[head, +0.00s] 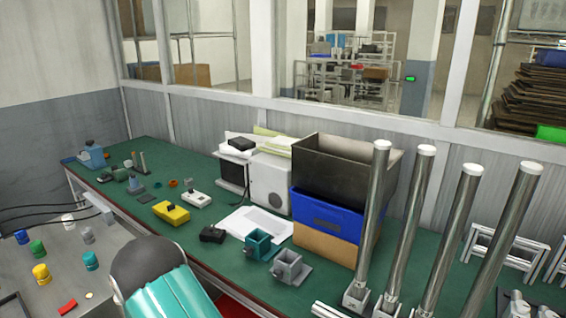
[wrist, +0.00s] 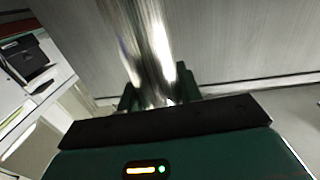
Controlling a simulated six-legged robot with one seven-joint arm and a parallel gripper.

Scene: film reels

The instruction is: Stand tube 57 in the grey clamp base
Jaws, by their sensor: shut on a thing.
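In the wrist view my gripper (wrist: 158,90) has its two dark green fingers closed on a shiny metal tube (wrist: 145,45), which runs up out of the picture. No number is readable on it, so I cannot tell whether it is tube 57. The grey clamp base (head: 290,267) sits on the green bench in the head view, with its square socket open at the top and empty. A teal clamp base (head: 259,243) stands just left of it. My gripper does not show in the head view; only a teal and dark arm part does.
Several tall capped metal tubes (head: 416,225) stand on the right, close to the grey base. A blue box (head: 325,215) on a cardboard box is behind it. A black device (head: 212,234) and a yellow one (head: 171,212) lie to the left. Bare green bench (head: 240,280) lies in front.

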